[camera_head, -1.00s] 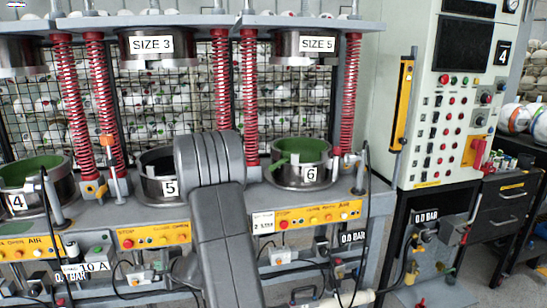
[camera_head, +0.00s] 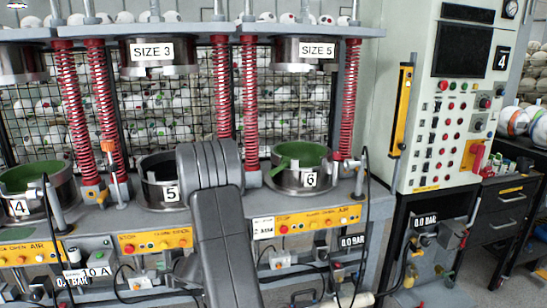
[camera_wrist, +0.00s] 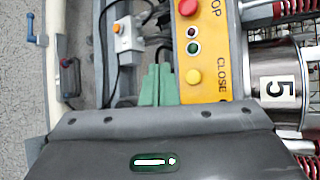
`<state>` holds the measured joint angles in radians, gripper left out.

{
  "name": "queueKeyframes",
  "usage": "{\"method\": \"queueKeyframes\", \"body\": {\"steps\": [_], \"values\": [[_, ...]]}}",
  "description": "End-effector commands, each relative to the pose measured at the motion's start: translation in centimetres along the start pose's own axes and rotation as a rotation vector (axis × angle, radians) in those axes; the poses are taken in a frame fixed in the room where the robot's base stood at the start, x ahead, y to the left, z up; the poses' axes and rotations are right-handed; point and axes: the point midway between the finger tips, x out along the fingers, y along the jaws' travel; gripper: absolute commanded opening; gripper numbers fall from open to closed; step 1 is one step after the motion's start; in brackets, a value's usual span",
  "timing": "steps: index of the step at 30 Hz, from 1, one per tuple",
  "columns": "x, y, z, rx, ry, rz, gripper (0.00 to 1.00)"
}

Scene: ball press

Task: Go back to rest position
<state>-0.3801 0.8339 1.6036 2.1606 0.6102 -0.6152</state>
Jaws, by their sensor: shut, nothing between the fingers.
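My gripper (camera_wrist: 157,72) shows in the wrist view as two green fingers side by side, shut and empty, in front of the grey wrist housing. They are beside the yellow button panel (camera_wrist: 207,60) of press station 5, with its red, green and yellow buttons. In the head view my grey arm rises from the bottom centre in front of the press, and my gripper is hidden from that view. The pot labelled 5 (camera_head: 155,196) is partly behind my arm. The pot labelled 6 (camera_head: 300,187), with a green inside, stands just to the right.
The pot labelled 4 (camera_head: 50,205) stands at left. Red springs (camera_head: 250,105) and the upper press plates are behind my arm. A control cabinet (camera_head: 450,150) and black drawers (camera_head: 505,205) are at right. Cables hang at the front. Grey floor shows at the wrist view's left.

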Motion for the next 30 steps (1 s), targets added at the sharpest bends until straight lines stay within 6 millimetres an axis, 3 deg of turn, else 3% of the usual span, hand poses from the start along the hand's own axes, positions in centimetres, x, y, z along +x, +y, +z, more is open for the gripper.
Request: {"method": "queueKeyframes", "body": {"steps": [6,9,20,26,30], "values": [[1.4,-1.6,-1.0,0.001,0.001,0.001,0.0],[1.9,-0.8,-1.3,-0.002,-0.003,-0.001,0.0],[2.0,-0.9,-1.3,-0.003,-0.002,-0.002,0.0],[0.9,-0.2,-0.7,-0.001,0.0,-0.001,0.0],[1.4,-1.6,-1.0,0.001,0.001,0.001,0.0]]}}
